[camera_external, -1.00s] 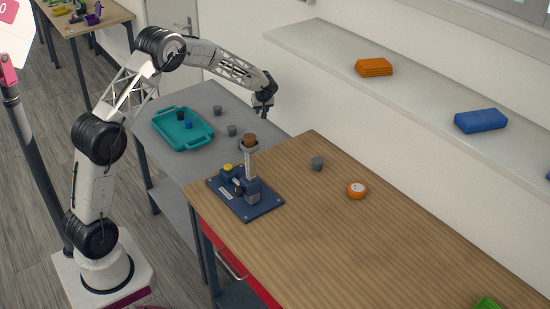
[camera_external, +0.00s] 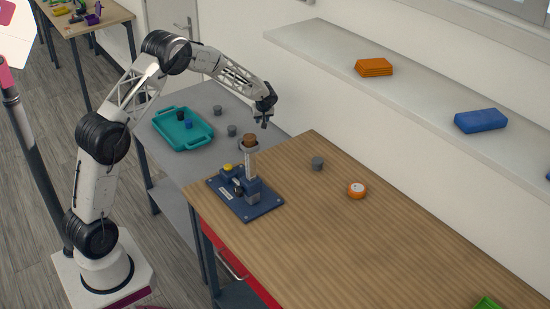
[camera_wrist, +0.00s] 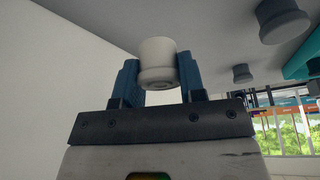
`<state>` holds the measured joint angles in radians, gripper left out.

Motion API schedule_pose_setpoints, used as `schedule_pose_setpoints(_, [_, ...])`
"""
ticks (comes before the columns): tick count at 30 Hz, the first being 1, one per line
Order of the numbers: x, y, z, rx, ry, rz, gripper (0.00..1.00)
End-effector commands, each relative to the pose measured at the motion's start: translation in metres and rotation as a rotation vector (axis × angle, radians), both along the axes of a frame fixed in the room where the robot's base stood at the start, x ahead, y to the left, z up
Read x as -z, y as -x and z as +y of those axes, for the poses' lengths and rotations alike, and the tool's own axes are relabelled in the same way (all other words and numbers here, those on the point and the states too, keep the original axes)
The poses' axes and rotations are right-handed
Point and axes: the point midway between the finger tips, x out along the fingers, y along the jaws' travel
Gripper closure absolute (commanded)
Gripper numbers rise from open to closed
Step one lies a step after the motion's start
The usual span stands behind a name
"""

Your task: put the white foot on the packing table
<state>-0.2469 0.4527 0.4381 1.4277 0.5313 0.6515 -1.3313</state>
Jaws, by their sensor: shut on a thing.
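The white foot (camera_wrist: 158,62) is a short pale cylinder with a flared rim, held between the two blue fingers of my gripper (camera_wrist: 158,82) in the wrist view. In the external view my gripper (camera_external: 265,122) hangs above the back right part of the grey table (camera_external: 215,94), near its edge with the wooden table (camera_external: 370,230). The foot is too small or hidden to make out there. No label shows which table is the packing table.
Grey feet (camera_external: 217,110) stand on the grey table beside a teal tray (camera_external: 182,144) holding a black and a blue foot. A blue fixture (camera_external: 262,210) with a post and a brown piece on top stands on the wooden table.

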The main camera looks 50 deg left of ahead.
Motion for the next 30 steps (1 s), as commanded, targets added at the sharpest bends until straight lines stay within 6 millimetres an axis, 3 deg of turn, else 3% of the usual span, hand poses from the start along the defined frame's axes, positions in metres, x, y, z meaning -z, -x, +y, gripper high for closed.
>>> schedule_pose_setpoints(4, [0.012, 0.000, 0.000, 0.001, 0.000, 0.001, 0.90])
schedule_pose_setpoints(17, [0.017, 0.000, 0.000, 0.001, 0.000, 0.001, 0.90])
schedule_pose_setpoints(30, [0.051, 0.000, 0.000, 0.001, -0.001, 0.000, 0.90])
